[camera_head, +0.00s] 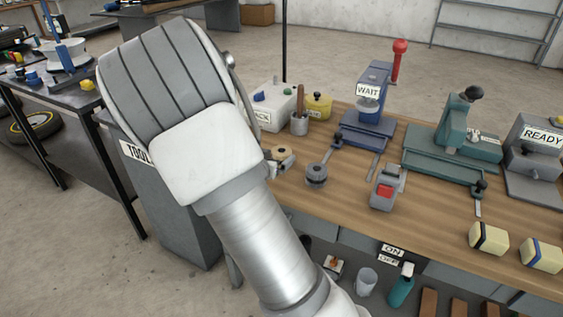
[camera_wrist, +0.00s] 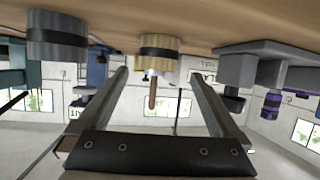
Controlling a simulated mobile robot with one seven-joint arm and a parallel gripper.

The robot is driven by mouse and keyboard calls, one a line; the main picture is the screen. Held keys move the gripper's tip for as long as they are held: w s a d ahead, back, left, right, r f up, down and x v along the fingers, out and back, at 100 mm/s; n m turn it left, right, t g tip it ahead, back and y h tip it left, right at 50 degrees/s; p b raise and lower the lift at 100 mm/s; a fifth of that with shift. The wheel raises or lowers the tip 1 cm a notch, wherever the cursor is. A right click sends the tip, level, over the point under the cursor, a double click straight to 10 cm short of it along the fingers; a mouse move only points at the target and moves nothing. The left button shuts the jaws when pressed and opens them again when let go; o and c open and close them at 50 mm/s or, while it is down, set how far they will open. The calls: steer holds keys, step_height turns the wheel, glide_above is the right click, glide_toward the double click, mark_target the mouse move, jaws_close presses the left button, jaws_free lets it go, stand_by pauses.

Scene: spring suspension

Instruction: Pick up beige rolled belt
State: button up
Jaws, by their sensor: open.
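The beige rolled belt (camera_wrist: 158,47) is a short ribbed cylinder with a black band around it. In the wrist view, which looks upside down, it sits on the wooden bench top between and beyond my fingertips. My gripper (camera_wrist: 160,72) is open, with one finger to each side of the belt's line and nothing held. In the head view the belt (camera_head: 278,152) shows as a small beige roll just right of my arm, partly covered. My gripper is mostly hidden behind my arm there. I cannot tell the exact gap from fingertips to belt.
A dark grey roll (camera_head: 316,175) stands close to the right of the belt. A dark table (camera_head: 60,90) is at left.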

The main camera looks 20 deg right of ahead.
mark_target(279, 155)
steer(key=shift+b+x, duration=1.2)
steer(key=shift+x, duration=1.85)
steer(key=shift+s+f, duration=0.1)
steer(key=shift+s, duration=0.05)
steer(key=c, duration=1.4)
